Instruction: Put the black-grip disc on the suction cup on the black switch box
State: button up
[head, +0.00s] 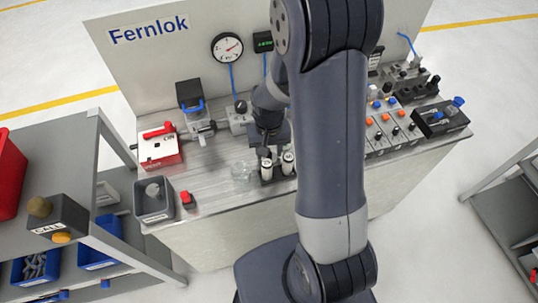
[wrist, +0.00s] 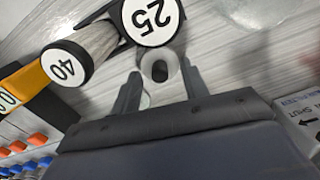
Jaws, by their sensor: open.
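My gripper (wrist: 160,78) is open, its two dark fingers pointing at the bench top. A small pale ring with a black centre (wrist: 160,70), which looks like the black-grip disc, shows between the fingertips; I cannot tell whether they touch it. In the head view a clear round piece (head: 242,172) lies on the bench left of my gripper (head: 268,152); I cannot tell if it is the same thing. A black box with blue parts on top (head: 440,118), perhaps the switch box, is at the bench's right end. I cannot make out a suction cup for certain.
Cylinders marked 25 (wrist: 152,18) and 40 (wrist: 65,62) stand close to my fingers. Valve blocks (head: 392,125) crowd the right. My arm hides the bench's middle.

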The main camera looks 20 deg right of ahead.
jog(key=shift+f, duration=0.15)
jog(key=shift+c, duration=0.4)
grip_shut()
